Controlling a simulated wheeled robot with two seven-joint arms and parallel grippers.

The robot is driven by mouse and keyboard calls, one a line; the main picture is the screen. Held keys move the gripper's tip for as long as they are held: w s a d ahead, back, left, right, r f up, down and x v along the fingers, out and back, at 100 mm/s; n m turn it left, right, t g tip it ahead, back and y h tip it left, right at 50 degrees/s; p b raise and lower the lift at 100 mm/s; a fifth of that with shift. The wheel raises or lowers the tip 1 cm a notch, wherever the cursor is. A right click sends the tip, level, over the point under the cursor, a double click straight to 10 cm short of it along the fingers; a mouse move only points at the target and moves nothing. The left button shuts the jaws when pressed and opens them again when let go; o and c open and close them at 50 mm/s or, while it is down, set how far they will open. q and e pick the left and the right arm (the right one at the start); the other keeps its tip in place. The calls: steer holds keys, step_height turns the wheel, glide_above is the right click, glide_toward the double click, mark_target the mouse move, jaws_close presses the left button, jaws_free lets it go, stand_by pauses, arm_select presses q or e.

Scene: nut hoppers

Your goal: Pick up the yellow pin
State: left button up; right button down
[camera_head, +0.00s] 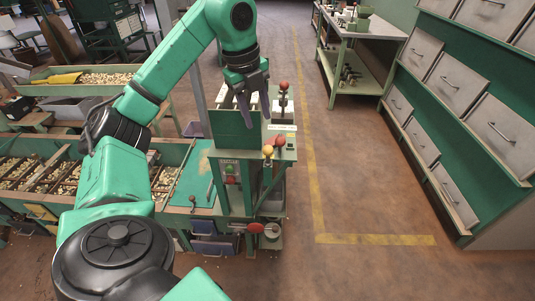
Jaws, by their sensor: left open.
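The yellow pin (268,151) shows as a small round yellow knob on the front side of the green machine stand (235,190), beside a red knob (280,141). My left arm reaches in from the lower left. My left gripper (254,112) points down over the top of the stand, with its fingers apart and nothing seen between them. It is above and a little left of the yellow pin in the picture, apart from it. My right gripper is not in view.
Another red knob (284,86) stands up at the back of the stand, near the gripper. Nut hoppers (85,150) lie to the left. A drawer cabinet (470,110) stands at the right and a workbench (365,28) behind. The floor right of the stand is clear.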

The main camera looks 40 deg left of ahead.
mark_target(267, 146)
arm_select(q)
steer(key=w+f, duration=0.1)
steer(key=f, duration=0.3)
steer(key=w+f, duration=0.1)
steer(key=f, duration=0.3)
steer(key=w+d+f, duration=0.1)
steer(key=f, duration=0.4)
steer(key=shift+r, duration=0.1)
jaws_close()
